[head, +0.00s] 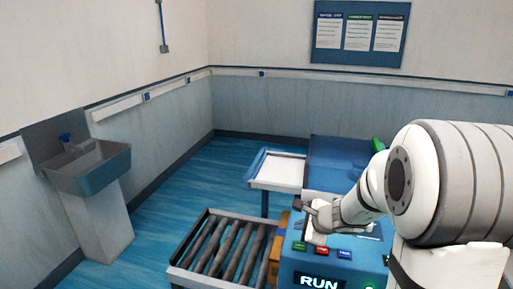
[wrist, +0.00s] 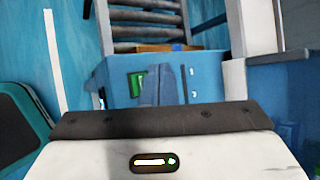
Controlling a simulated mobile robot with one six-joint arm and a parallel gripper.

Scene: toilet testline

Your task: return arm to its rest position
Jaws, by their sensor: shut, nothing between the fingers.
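My arm (head: 445,185) reaches in from the right in the head view, white with grey bands. My gripper (head: 302,206) is at its left end, over the blue machine with the RUN display (head: 320,281). The gripper is shut and empty. In the wrist view, the dark bar and white housing of my gripper fill the bottom, and the narrow grey-blue fingers (wrist: 166,86) stand up in front of a blue box-like unit (wrist: 208,72). I cannot tell the exact gap between the gripper and the machine top.
A roller conveyor (head: 222,250) stands left of the machine. A white-topped table (head: 280,171) is behind it. A sink (head: 92,168) stands at the left wall and a notice board (head: 359,58) hangs on the back wall. The blue floor (head: 180,205) between sink and conveyor is clear.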

